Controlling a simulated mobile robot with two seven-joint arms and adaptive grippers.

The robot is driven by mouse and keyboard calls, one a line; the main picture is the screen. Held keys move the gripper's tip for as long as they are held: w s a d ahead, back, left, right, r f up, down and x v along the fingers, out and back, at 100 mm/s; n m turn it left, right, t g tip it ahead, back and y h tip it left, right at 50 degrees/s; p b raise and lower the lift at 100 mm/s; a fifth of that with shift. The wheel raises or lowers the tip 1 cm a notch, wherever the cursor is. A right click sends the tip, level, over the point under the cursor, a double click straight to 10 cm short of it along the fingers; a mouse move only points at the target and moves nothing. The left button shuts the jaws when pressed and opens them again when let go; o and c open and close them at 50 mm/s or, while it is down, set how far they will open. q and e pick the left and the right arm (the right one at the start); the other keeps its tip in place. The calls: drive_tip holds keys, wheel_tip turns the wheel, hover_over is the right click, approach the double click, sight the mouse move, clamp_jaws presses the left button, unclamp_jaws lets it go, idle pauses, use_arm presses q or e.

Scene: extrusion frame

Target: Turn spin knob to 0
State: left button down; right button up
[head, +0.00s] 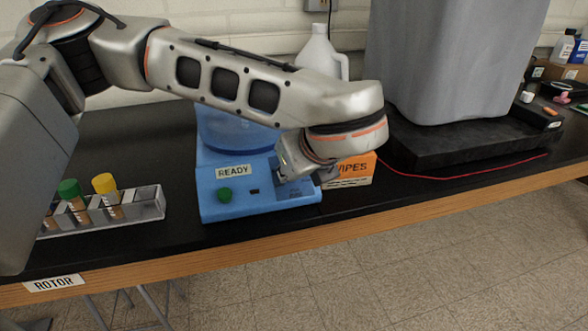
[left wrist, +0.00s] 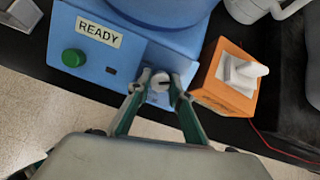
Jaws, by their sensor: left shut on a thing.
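The spin knob (left wrist: 160,82) is a small round pale knob with a dark mark across it, on the front panel of the blue centrifuge (left wrist: 88,57). In the left wrist view my left gripper (left wrist: 161,84) has its two fingertips on either side of the knob, shut on it. In the head view the blue centrifuge (head: 262,200) stands on the bench, and my left gripper (head: 292,183) reaches down to the right part of its panel. There the knob is hidden by the gripper and wrist. Any numbers around the knob cannot be read. My right gripper is not in view.
A green button (head: 225,195) and a READY label are left of the knob. An orange wipes box (head: 352,169) stands close to the right of the centrifuge. A rack (head: 148,204) with capped tubes is at left. A large grey machine (head: 455,60) stands further right.

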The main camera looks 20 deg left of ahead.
use_arm(q)
drive_tip(key=shift+n, duration=0.5)
drive_tip(key=c, duration=1.8)
unclamp_jaws()
drive_tip(key=shift+s+d+r, duration=0.1)
drive_tip(key=shift+s+d+r, duration=0.15)
drive_tip(key=shift+r, duration=0.15)
drive_tip(key=v, duration=1.1)
drive_tip(key=shift+d, duration=0.1)
